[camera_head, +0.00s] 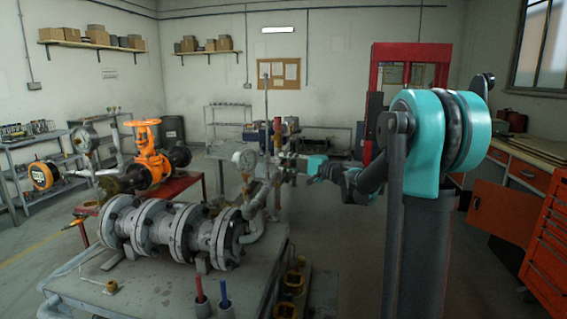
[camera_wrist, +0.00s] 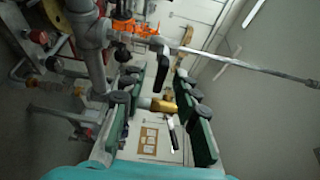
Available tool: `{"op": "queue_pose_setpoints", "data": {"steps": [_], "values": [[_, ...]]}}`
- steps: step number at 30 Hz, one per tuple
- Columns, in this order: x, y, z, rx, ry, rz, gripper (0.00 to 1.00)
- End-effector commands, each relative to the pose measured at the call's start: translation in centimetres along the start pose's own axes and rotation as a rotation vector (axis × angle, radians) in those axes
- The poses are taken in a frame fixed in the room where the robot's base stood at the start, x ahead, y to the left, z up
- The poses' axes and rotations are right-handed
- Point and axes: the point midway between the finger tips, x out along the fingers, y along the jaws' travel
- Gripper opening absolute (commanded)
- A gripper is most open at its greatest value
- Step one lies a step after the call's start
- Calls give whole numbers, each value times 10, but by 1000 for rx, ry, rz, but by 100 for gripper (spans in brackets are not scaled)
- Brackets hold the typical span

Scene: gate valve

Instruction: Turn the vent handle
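In the wrist view my gripper (camera_wrist: 160,82) is open, with one green-padded finger on each side. A small brass valve body (camera_wrist: 158,104) shows between the fingers, with visible space around it. A thin pale lever (camera_wrist: 172,134) by the brass piece may be the vent handle; I cannot be sure. A black lever (camera_wrist: 151,66) lies farther up, near the left fingertip. In the head view my gripper (camera_head: 287,163) is beside the upright pipework at the right end of the grey flanged assembly (camera_head: 170,227). The handle is too small to make out there.
A pressure gauge (camera_head: 244,158) and upright pipes stand close left of my gripper. An orange valve (camera_head: 147,154) is farther left. A long thin rod (camera_wrist: 245,64) crosses the upper right of the wrist view. A red tool cabinet (camera_head: 551,240) stands at the right; floor between is open.

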Motion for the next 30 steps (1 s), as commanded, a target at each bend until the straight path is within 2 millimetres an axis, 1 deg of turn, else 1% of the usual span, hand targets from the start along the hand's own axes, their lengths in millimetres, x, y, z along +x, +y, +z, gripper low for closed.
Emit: {"op": "queue_pose_setpoints", "data": {"steps": [1, 6, 14, 17, 21, 22, 30], "values": [[6, 0, 0, 0, -1, 0, 30], [15, 0, 0, 0, -1, 0, 30], [16, 0, 0, 0, 0, 0, 30], [16, 0, 0, 0, 0, 0, 20], [15, 0, 0, 0, 0, 0, 3], [15, 0, 0, 0, 0, 0, 0], [15, 0, 0, -3, 0, -1, 0]]}}
